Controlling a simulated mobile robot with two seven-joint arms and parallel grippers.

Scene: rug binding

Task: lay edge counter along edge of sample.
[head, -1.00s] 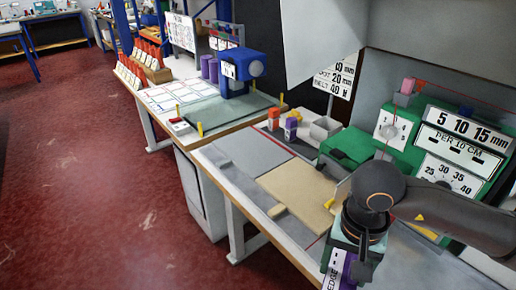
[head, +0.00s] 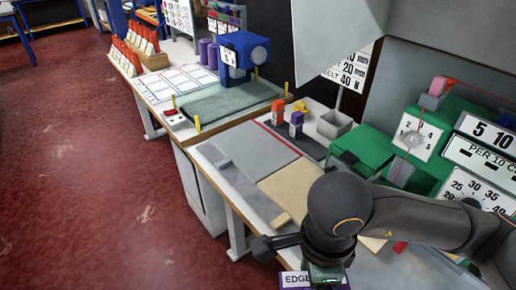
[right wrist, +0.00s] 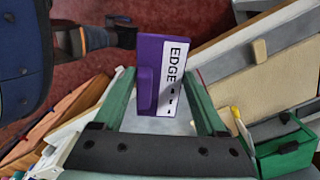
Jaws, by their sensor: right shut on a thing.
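The edge counter (right wrist: 177,84) is a purple block with a white label reading EDGE. In the right wrist view it sits between the two green fingers of my right gripper (right wrist: 160,78), which is shut on it. In the head view the counter (head: 296,280) shows at the bottom edge under my right gripper (head: 325,274), in front of the bench. The tan sample (head: 284,186) lies flat on the bench beyond, beside a grey panel; my right arm hides part of it. The counter is apart from the sample. My left gripper is not in view.
A small tan block (head: 268,212) lies at the sample's near side. A blue machine (head: 243,58) stands farther left.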

